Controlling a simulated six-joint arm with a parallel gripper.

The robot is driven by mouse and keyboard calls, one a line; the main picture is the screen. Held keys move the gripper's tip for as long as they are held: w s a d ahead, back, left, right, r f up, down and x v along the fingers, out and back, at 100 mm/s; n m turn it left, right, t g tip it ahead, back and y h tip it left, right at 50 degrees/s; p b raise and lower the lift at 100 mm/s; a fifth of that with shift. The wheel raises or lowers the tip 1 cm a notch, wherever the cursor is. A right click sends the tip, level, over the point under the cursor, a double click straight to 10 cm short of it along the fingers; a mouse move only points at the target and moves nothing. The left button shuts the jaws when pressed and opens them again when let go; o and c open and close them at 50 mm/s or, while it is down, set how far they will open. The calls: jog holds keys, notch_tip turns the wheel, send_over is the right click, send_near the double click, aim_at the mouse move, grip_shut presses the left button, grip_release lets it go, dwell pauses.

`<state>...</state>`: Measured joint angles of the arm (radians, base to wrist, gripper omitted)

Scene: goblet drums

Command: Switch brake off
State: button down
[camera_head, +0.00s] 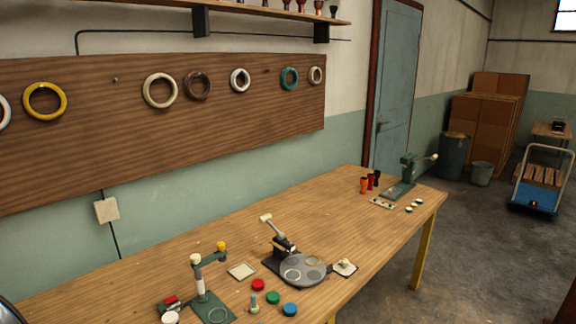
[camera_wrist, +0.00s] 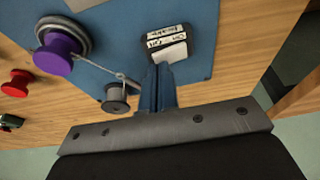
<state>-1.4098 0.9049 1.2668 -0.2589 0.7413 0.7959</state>
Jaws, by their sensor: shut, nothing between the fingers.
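In the wrist view a small dark switch block (camera_wrist: 176,50) with a white printed label sits on a blue plate (camera_wrist: 205,15). The lettering is upside down and too small to read surely, so I cannot tell its setting. My gripper (camera_wrist: 157,68) is shut and empty. Its blue fingertips are at the near edge of the switch block; I cannot tell whether they touch it. The switch and my gripper are not seen in the head view.
Left of the fingers are a grey spool (camera_wrist: 116,98) joined by a thin rod to a purple knob (camera_wrist: 60,55), and a red knob (camera_wrist: 16,83). The head view shows a long wooden bench (camera_head: 180,248) with a round-plate device (camera_head: 304,268), small red, green and blue discs, and a green stand (camera_head: 210,308).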

jog(key=shift+f, duration=0.25)
jog(key=shift+r, duration=3.55)
jog(key=shift+f, duration=0.1)
notch_tip(320, 180, down, 7)
jog(key=shift+r, duration=0.1)
